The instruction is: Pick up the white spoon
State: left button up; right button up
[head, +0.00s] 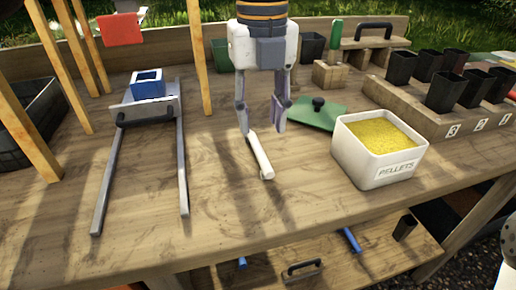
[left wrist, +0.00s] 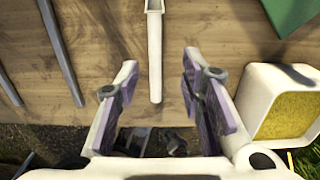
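The white spoon (head: 260,158) lies on the wooden bench, its handle end toward the front edge. It also shows in the left wrist view (left wrist: 155,55), with its scoop end cut off at the top of the picture. My left gripper (head: 262,130) points down over the bench at the spoon's far part, which one finger partly hides. In the left wrist view its fingers (left wrist: 160,65) are spread wide, with the spoon's handle lying between them and a gap on both sides. It holds nothing.
A white box of yellow pellets (head: 346,157) stands right of the spoon. A green plate with a black knob (head: 309,117) lies behind it. Metal rails (head: 183,160) with a blue-topped slider are at left. Numbered black tubes (head: 446,93) stand at back right. Bench in front is clear.

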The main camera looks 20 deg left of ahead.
aim_at(257, 144)
pick_arm(q)
jog(key=f, duration=0.6)
jog(key=shift+a+b, duration=0.35)
jog(key=shift+a, duration=0.05)
jog(key=shift+w+r, duration=0.1)
grip_shut()
